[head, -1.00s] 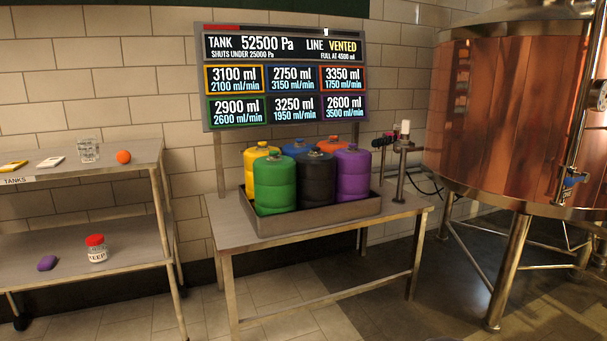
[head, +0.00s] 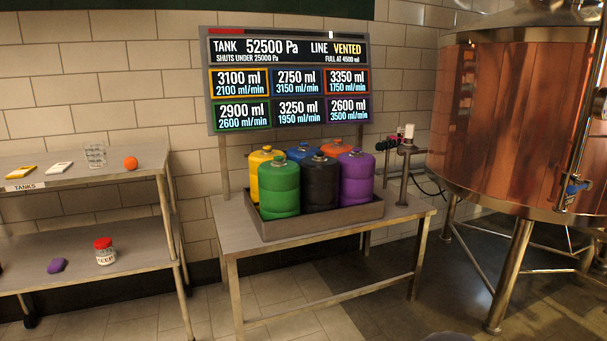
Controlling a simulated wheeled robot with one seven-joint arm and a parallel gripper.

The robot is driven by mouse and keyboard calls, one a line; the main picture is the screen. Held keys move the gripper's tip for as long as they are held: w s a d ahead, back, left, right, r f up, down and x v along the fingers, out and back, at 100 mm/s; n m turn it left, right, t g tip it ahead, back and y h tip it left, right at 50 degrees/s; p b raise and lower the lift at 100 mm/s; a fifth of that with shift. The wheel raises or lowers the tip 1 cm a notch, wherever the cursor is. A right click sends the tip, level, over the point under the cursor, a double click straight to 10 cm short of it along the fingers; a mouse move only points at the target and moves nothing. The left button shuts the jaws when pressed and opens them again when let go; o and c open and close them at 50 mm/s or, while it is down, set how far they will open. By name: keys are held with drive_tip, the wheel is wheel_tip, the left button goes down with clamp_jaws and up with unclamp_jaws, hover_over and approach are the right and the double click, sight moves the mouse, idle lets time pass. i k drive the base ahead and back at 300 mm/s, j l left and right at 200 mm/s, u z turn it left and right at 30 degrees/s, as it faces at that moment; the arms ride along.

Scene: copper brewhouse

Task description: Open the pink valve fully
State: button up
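I cannot make out a clearly pink valve. A metal tap post (head: 404,175) stands at the right end of the steel table, with a small reddish and white piece (head: 409,132) on top. Several small dark knobs (head: 386,144) sit just left of it; their colours are too small to tell. A blue-handled valve (head: 576,187) is on the copper tank (head: 500,120) at the right. The wall display (head: 288,80) reads TANK 52500 Pa and LINE VENTED. My gripper is not in view.
The steel table (head: 232,236) carries a grey tray (head: 330,222) of several coloured canisters. A shelf rack (head: 130,262) at left holds small items and a red-lidded jar (head: 104,251). Tank legs (head: 508,280) stand at right. Floor in front of the table is open.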

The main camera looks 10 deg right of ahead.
sight(392, 138)
drive_tip(key=i, duration=1)
